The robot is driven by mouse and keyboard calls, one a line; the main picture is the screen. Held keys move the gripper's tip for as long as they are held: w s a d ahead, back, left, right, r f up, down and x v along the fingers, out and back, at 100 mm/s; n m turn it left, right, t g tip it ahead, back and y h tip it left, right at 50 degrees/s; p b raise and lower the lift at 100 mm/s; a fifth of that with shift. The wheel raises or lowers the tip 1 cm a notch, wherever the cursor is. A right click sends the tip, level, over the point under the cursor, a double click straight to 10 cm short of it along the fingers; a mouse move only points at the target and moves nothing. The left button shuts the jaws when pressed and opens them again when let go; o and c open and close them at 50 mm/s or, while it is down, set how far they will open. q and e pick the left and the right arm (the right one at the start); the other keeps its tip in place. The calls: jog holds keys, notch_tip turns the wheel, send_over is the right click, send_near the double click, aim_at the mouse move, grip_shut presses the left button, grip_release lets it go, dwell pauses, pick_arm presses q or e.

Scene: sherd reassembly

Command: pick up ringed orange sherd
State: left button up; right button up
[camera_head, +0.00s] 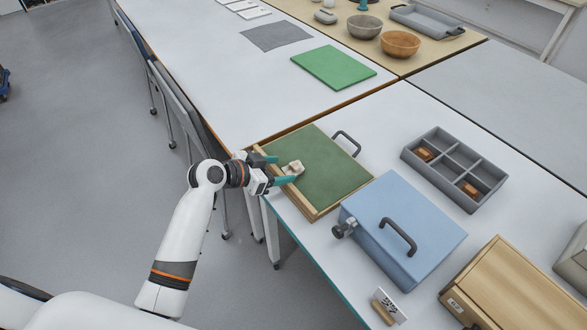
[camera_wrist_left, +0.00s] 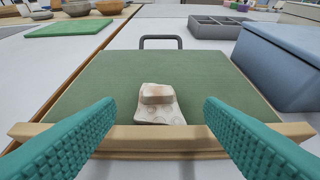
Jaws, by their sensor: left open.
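A pale cream sherd with an orange-brown block-like part at its top (camera_head: 294,167) lies on the green-lined tray (camera_head: 322,188), near the tray's front edge. It also shows in the left wrist view (camera_wrist_left: 160,108), centred beyond the fingertips. I cannot make out rings on it. My left gripper (camera_head: 284,171) is open, its teal fingers reaching over the tray's wooden rim on either side of the sherd. In the left wrist view the gap between the fingers (camera_wrist_left: 159,105) is empty. Two orange-brown pieces (camera_head: 424,154) (camera_head: 469,189) sit in the grey compartment box (camera_head: 455,166). My right gripper is out of view.
A blue case with a dark handle (camera_head: 405,228) stands right beside the tray. A wooden box (camera_head: 510,290) and a small card on a stand (camera_head: 388,306) are nearer the front right. A green mat (camera_head: 333,67) and bowls (camera_head: 400,44) lie farther back.

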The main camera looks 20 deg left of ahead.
aim_at(292, 167)
pick_arm(q)
jog(key=x, duration=0.5)
jog(key=shift+w, duration=0.3)
jog(key=c, duration=1)
